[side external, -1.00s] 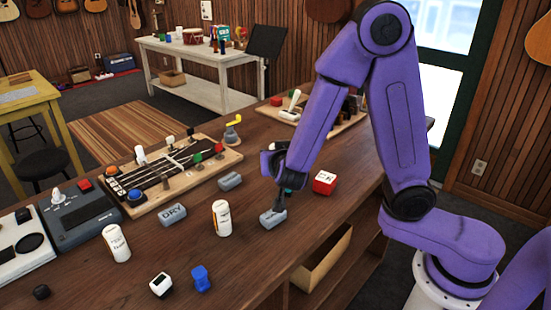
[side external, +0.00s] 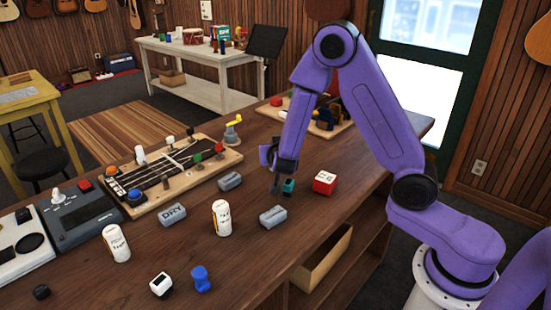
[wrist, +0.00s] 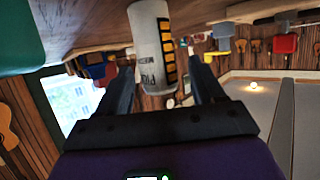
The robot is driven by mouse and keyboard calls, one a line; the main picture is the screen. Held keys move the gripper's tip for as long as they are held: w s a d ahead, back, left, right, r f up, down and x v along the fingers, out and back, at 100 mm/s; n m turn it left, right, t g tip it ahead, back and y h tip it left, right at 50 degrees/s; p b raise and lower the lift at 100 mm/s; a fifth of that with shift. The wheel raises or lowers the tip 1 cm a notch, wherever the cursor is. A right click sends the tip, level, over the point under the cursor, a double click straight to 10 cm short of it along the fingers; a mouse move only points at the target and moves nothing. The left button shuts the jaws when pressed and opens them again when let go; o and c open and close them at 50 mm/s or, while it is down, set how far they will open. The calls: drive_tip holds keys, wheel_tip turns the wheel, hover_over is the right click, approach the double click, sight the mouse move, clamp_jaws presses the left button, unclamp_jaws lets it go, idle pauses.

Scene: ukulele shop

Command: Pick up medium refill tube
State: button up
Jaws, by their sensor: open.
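Two white tubes stand upright on the wooden counter in the side view: one near the middle (side external: 221,218) and one farther left (side external: 115,243). Their small print is hard to read there. In the wrist view, which is upside down, a white tube (wrist: 151,45) with a black and yellow label shows between my finger lines; its print looks like "MEDIUM". I cannot tell which of the two it is. My gripper (side external: 281,190) is open and empty, just above the counter, right of the middle tube and behind a grey block (side external: 272,217).
A teal object (side external: 289,186) and a red-and-white box (side external: 324,182) are close to my gripper's right. More grey blocks (side external: 172,214) (side external: 229,181) lie left. A fretboard-like board (side external: 165,175) lies behind. A blue piece (side external: 201,279) and a white cube (side external: 161,285) stand in front.

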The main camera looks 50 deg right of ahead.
drive_tip(key=shift+x, duration=1.1)
drive_tip(key=c, duration=1.1)
drive_tip(key=shift+o, duration=0.2)
drive_tip(key=shift+r, duration=0.1)
